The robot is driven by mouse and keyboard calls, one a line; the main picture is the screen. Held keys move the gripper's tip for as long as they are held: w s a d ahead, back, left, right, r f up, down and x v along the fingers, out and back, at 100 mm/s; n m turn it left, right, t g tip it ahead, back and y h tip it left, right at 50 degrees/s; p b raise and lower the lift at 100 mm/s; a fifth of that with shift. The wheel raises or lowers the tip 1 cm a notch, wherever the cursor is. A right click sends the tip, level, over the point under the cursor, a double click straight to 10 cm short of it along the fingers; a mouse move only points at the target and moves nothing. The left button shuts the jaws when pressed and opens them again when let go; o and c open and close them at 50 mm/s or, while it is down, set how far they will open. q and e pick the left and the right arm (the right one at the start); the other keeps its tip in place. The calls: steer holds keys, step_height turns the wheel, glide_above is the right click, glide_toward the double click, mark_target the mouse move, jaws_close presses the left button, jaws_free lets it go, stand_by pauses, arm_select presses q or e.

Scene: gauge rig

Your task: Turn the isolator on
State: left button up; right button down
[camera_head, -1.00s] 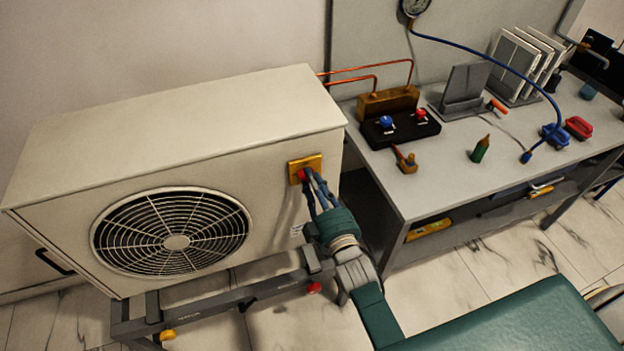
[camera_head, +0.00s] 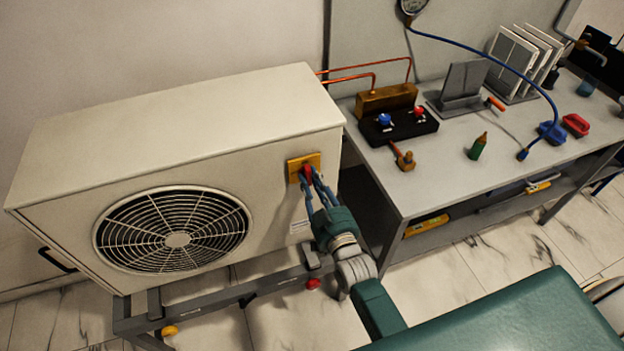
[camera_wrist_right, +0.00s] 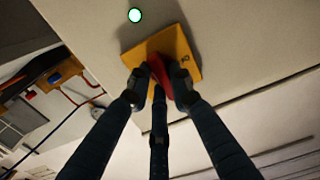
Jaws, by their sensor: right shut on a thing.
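The isolator is a yellow plate (camera_head: 296,165) with a red knob (camera_head: 305,173) on the front of the white outdoor unit, near its right edge. My right gripper (camera_head: 310,178) is at the plate with its fingers around the red knob. In the right wrist view, the fingers of my right gripper (camera_wrist_right: 157,82) close on the red knob (camera_wrist_right: 160,72), in front of the yellow plate (camera_wrist_right: 182,45). A small mark shows on the plate beside the knob. The fingers partly hide the knob. My left gripper is not in view.
The outdoor unit (camera_head: 180,120) with a round fan grille (camera_head: 175,232) stands on a grey frame. Tiled floor lies in front.

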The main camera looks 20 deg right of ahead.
steer(key=shift+f, duration=0.1)
stand_by(0.4)
steer(key=c, duration=1.5)
jaws_free()
steer(key=shift+c, duration=0.2)
steer(key=shift+s, duration=0.1)
steer(key=s, duration=1.2)
steer(key=shift+d, duration=0.2)
steer(key=shift+w, duration=0.1)
